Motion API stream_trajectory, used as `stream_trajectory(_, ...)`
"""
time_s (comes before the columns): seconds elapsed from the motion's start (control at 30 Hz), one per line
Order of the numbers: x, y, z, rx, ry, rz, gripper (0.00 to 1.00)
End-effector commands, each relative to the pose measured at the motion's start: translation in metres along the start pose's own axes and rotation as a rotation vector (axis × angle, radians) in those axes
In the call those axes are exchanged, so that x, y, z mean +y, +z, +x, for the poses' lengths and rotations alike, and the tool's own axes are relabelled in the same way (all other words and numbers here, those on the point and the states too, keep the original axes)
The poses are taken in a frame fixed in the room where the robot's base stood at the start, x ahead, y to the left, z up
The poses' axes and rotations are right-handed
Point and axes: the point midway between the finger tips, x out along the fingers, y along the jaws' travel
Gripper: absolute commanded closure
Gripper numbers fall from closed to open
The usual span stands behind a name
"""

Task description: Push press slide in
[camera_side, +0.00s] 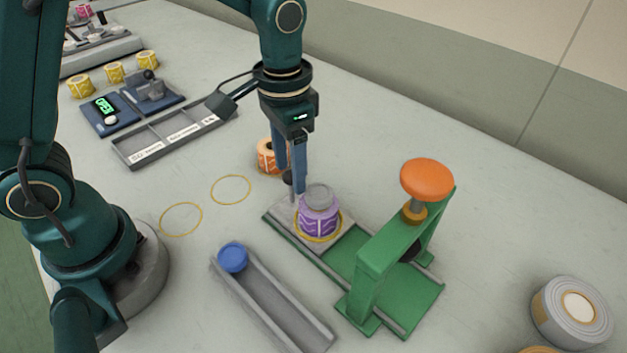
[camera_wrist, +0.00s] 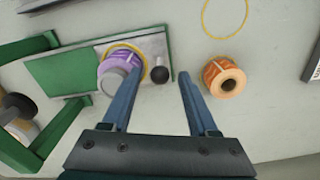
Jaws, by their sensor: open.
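The press slide (camera_side: 285,214) is a grey plate on the green press base, out to the left of the press frame (camera_side: 372,265). It also shows in the wrist view (camera_wrist: 152,45). A purple roll (camera_side: 318,222) with a grey cap stands upright on it inside a yellow ring. The slide's black knob (camera_wrist: 159,74) is at its outer end. My gripper (camera_side: 290,182) is open and points down at this end. In the wrist view the knob appears between the two fingertips; whether they touch it cannot be told.
An orange roll (camera_wrist: 224,78) stands close to my gripper's right finger in the wrist view. A divided tray (camera_side: 170,135) is behind left. The orange press knob (camera_side: 427,179) rises above the frame.

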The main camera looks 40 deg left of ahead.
Motion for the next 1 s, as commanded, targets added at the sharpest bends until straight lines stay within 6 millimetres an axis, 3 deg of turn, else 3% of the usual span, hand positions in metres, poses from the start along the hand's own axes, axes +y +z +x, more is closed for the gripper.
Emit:
stream_trajectory(0.1,0.0000,0.0001,-0.0002,0.000,0.000,0.000,0.40)
stream_trajectory(0.27,-0.0001,0.0001,-0.0003,0.000,0.000,0.000,1.00)
stream_trajectory(1.0,-0.0003,0.0001,-0.0009,0.000,-0.001,0.000,1.00)
